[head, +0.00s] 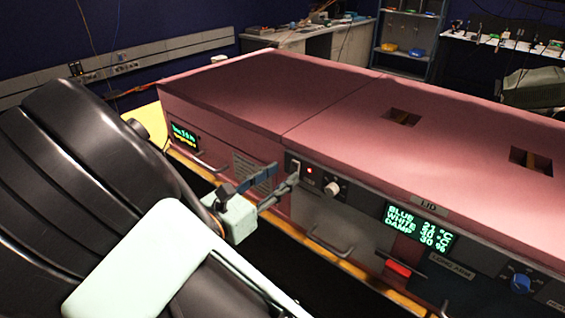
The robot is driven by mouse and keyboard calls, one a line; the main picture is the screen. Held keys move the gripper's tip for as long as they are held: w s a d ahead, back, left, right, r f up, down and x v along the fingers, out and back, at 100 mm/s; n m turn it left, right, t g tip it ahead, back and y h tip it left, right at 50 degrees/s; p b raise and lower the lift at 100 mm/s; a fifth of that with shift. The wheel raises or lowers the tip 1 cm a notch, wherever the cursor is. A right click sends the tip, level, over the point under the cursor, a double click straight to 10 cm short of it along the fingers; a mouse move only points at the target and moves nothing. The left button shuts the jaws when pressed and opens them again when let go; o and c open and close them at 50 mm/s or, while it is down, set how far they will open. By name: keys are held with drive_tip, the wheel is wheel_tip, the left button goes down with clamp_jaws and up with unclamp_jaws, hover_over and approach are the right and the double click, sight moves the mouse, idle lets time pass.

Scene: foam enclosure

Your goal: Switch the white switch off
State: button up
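The white switch (296,167) sits on a dark plate on the front of the pink enclosure, at the left end of the control panel. A red light (310,171) glows just to its right. My gripper (284,177) is at the panel, just left of and below the switch. Its two grey fingers are spread apart with nothing seen between them. The right fingertip overlaps the lower part of the switch in the picture, and I cannot tell if they touch. The switch's exact tilt is too small to tell.
A white knob (332,189) is right of the switch. Farther right are a green-lettered display (420,228), a red part (398,268) and a blue knob (521,283). Metal handles (330,244) stick out below. The enclosure top (300,90) has two square openings.

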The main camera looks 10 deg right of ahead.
sight(294, 165)
drive_tip(key=shift+x, duration=1.75)
